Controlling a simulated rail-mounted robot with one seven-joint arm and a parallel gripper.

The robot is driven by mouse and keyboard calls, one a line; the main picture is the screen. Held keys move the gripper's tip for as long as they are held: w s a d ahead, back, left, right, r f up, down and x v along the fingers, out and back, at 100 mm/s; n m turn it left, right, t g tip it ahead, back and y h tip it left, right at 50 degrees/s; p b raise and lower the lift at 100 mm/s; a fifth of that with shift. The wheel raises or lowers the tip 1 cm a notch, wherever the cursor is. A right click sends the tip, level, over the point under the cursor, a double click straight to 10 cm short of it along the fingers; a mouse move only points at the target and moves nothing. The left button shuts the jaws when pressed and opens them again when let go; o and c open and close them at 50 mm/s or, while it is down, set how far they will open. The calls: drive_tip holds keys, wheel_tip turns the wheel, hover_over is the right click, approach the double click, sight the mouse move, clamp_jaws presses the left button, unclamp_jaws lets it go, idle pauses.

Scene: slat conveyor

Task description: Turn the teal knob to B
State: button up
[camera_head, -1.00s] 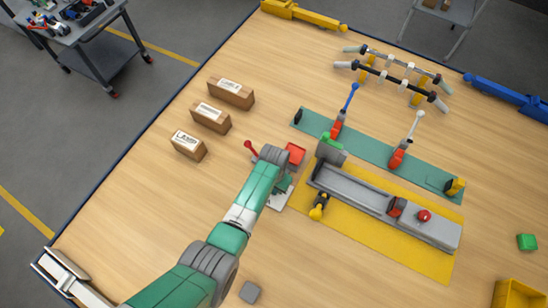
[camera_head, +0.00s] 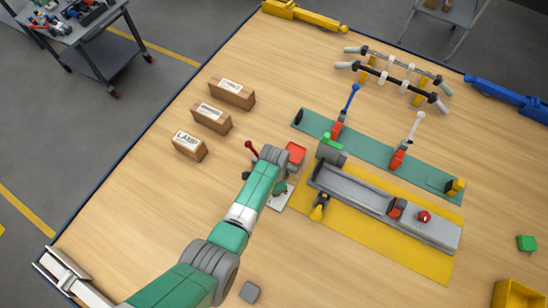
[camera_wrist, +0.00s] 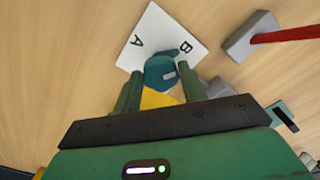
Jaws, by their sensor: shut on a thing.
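The teal knob (camera_wrist: 158,71) stands on a white plate (camera_wrist: 152,22) marked A and B. The A is left of the knob and the B is upper right of it in the wrist view. A narrow teal part of the knob reaches toward the B; its exact alignment is hard to tell. My gripper (camera_wrist: 160,82) is shut on the knob, with one green finger on each side. In the head view, the white plate (camera_head: 283,202) shows beside my wrist, which hides most of the knob.
A red lever (camera_head: 250,148) and a red block (camera_head: 295,151) are close to my wrist. Several cardboard boxes (camera_head: 211,117) stand to the left. A grey slotted fixture (camera_head: 360,192) on a yellow mat (camera_head: 385,237) lies to the right. The table's front middle is mostly clear.

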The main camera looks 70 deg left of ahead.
idle(0.5)
drive_tip(key=o, duration=1)
drive_tip(key=shift+c, duration=0.2)
wheel_tip(320, 180, up, 8)
drive_tip(key=shift+f+p, duration=0.1)
drive_tip(key=shift+p, duration=0.75)
